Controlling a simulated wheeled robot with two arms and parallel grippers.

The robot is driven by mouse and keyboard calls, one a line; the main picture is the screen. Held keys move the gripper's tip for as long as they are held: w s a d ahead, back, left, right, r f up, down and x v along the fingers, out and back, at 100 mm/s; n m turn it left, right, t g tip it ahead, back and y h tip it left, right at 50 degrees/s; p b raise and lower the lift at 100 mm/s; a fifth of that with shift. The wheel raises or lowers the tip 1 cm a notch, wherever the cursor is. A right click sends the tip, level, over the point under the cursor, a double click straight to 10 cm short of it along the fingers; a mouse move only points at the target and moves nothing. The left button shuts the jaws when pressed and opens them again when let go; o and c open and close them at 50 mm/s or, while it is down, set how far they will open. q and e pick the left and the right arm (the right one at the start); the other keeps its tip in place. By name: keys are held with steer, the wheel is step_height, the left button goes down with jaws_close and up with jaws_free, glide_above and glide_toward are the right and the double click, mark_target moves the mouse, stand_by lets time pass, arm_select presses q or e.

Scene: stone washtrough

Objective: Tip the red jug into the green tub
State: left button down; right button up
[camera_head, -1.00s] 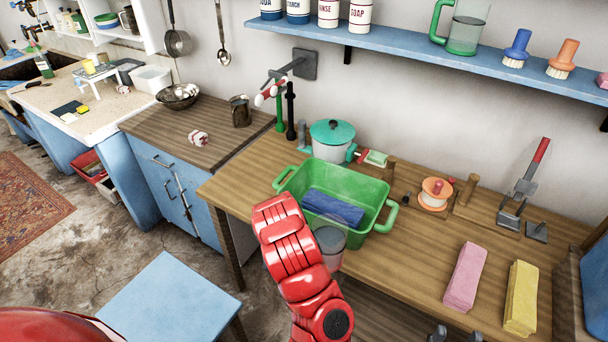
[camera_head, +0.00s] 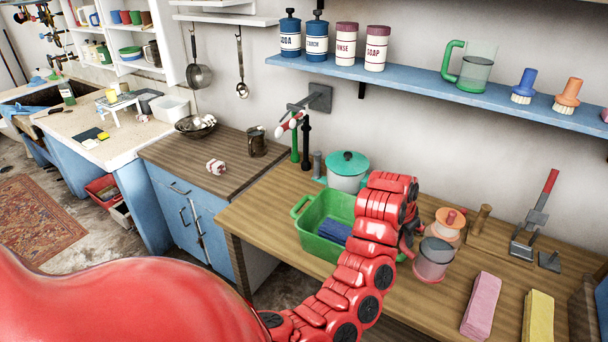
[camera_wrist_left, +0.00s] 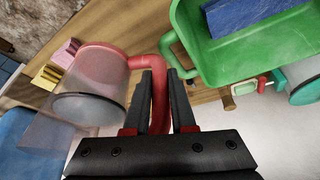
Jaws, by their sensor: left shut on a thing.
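The red jug has a see-through body and a red handle. In the head view the jug (camera_head: 433,262) looks about upright, right of the green tub. In the left wrist view the jug (camera_wrist_left: 98,75) is at the left and its handle runs between my fingers. My left gripper (camera_head: 408,242) is shut on this handle; its fingers (camera_wrist_left: 160,85) show in the wrist view. The green tub (camera_head: 305,232) stands on the wooden bench, partly hidden by my left arm, with a blue block (camera_head: 333,230) inside. It also shows in the wrist view (camera_wrist_left: 215,65). My right gripper is out of view.
A lidded pot (camera_head: 346,175) stands behind the tub. An orange spool (camera_head: 447,222) is close behind the jug. Pink (camera_head: 481,305) and yellow (camera_head: 538,318) blocks lie right of the jug. A blue shelf (camera_head: 430,92) runs above the bench.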

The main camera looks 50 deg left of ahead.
arm_select(q)
steer(key=s+a+n+p, duration=0.1)
steer(key=s+a, duration=0.2)
steer(key=a, duration=1.2)
steer(key=s+a+f+n+y+p, duration=0.1)
steer(key=s+a, duration=0.3)
steer(key=a, duration=1.2)
steer(key=shift+s+a+f+n+y, duration=0.2)
steer(key=shift+s+n+y, duration=0.1)
steer(key=shift+n, duration=0.5)
steer(key=shift+r, duration=0.1)
steer(key=shift+s+a+r+y, duration=0.15)
steer(key=shift+r+y, duration=0.45)
steer(key=shift+y, duration=0.1)
steer(key=shift+a+r, duration=0.1)
steer(key=shift+r, duration=0.3)
steer(key=shift+g+y+b, duration=0.3)
